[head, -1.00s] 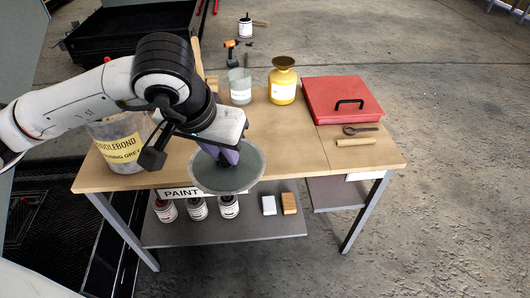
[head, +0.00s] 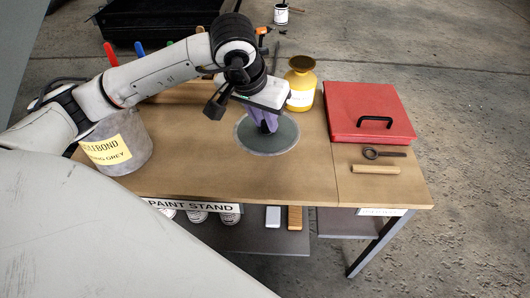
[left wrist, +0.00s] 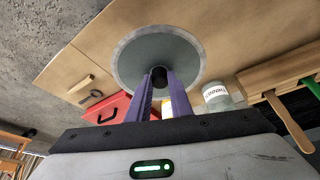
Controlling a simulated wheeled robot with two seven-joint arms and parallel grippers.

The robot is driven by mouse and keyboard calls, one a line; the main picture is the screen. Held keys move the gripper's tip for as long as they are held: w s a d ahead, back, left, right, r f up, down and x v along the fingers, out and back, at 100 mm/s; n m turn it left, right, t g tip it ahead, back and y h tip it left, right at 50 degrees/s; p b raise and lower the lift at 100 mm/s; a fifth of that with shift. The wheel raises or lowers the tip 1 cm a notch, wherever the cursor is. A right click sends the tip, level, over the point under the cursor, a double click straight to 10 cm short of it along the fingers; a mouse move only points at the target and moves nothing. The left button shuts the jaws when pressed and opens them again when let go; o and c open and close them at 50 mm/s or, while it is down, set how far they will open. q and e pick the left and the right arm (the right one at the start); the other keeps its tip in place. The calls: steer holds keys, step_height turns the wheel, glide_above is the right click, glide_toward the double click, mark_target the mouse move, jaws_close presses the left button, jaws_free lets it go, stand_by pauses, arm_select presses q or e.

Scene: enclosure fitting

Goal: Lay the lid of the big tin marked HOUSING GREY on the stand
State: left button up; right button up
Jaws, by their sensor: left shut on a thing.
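The big grey tin (head: 118,148) with the yellow HOUSING GREY label stands at the left of the wooden stand (head: 220,180), whose front reads PAINT STAND. My arm hides much of its top. The round grey lid (head: 280,143) is over the middle of the stand's top, looking roughly flat. My left gripper (head: 266,127) is shut on the lid's knob. In the left wrist view the purple fingers close on the dark knob (left wrist: 159,76), with the lid (left wrist: 185,58) beyond. I cannot tell whether the lid touches the wood. My right gripper is not in view.
A yellow pot (head: 300,88) stands just behind the lid. A red case (head: 370,105), a dark ring-ended tool (head: 385,154) and a wooden stick (head: 375,170) lie to the right. The front middle of the top is clear. A glass jar (left wrist: 218,95) shows in the left wrist view.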

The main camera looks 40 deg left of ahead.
mark_target(254, 137)
arm_select(q)
steer(key=f, duration=0.2)
steer(key=a+f, duration=0.1)
steer(key=f, duration=0.3)
steer(key=shift+a+f, duration=0.35)
steer(key=shift+f, duration=0.05)
steer(key=shift+w+f+b, duration=0.1)
steer(key=shift+f+b, duration=0.25)
steer(key=shift+f, duration=1.95)
steer(key=o, duration=0.9)
steer(key=shift+r, duration=0.1)
steer(key=shift+r+p, duration=0.25)
steer(key=shift+p, duration=0.15)
steer(key=v, duration=1.2)
steer(key=shift+d, duration=0.15)
steer(key=shift+f, duration=0.1)
